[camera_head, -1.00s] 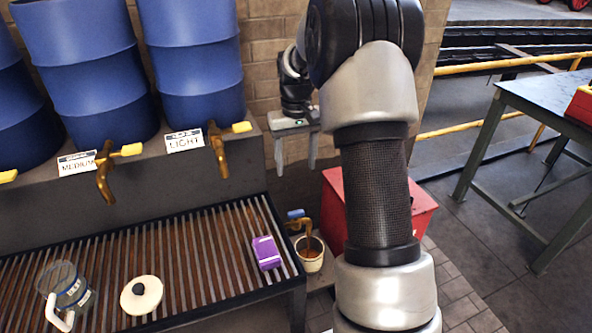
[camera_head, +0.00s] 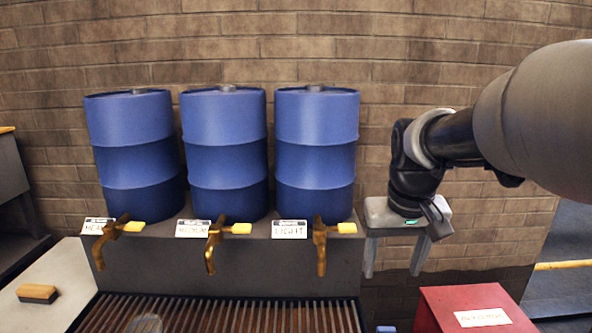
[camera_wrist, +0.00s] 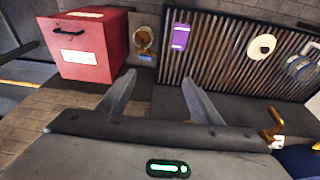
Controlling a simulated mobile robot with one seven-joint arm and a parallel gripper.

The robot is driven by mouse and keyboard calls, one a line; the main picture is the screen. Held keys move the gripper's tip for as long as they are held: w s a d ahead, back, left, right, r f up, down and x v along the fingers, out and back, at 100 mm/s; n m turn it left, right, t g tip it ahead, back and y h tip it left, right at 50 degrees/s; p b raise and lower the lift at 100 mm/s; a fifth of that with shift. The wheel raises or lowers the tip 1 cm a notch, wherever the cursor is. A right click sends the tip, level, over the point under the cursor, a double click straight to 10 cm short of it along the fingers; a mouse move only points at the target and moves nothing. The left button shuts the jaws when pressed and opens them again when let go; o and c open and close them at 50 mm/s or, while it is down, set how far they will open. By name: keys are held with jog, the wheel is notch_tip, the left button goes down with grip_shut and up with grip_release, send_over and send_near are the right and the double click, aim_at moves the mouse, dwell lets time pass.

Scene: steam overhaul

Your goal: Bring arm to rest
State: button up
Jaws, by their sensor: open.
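My gripper (camera_head: 396,255) hangs at the end of my arm, right of the blue drums in the head view. Its two grey fingers point down and are apart, with nothing between them.
Several brass taps stand below the blue drums (camera_head: 317,155). The slatted grate (camera_head: 240,315) lies in front. A red box (camera_head: 472,308) stands below right of my gripper. The wrist view shows a purple item (camera_wrist: 180,38), a round white lid (camera_wrist: 262,46) and a clear jug (camera_wrist: 303,65).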

jog(key=s+a+t, duration=0.3)
jog(key=s+a, duration=0.1)
jog(key=s, duration=1.2)
notch_tip(320, 180, up, 14)
jog(key=p, duration=1.3)
jog(key=shift+a, duration=0.2)
